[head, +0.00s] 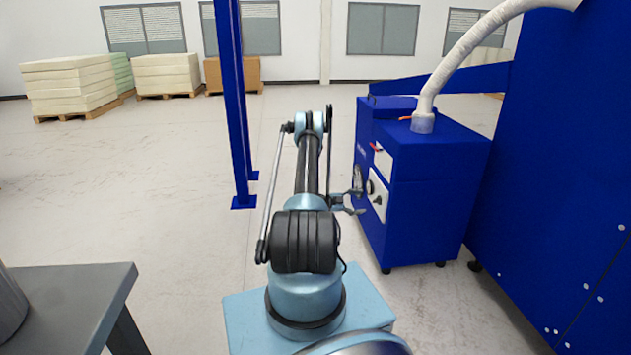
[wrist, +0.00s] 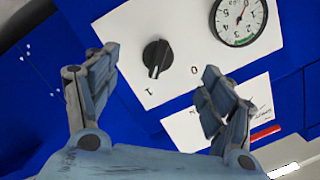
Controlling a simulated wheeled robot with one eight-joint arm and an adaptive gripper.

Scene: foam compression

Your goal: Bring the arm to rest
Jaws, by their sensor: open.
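My arm stretches forward from its base in the head view, over open floor. My gripper (head: 351,203) is at the right of the arm, in front of the blue machine cabinet (head: 434,205). In the wrist view my gripper (wrist: 150,95) is open and empty, its two fingers spread apart. Between and beyond the fingers is a black rotary knob (wrist: 157,55) on a white panel marked 0 and 1. The knob's white mark points toward the 1. I see no contact between fingers and knob.
A round gauge (wrist: 238,18) is beside the knob. A pale hose (head: 460,55) rises from the cabinet, and a large blue machine (head: 560,170) stands at right. A blue post (head: 233,110) is left of my arm. A grey table (head: 75,300) is front left. Foam stacks (head: 68,85) stand far back.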

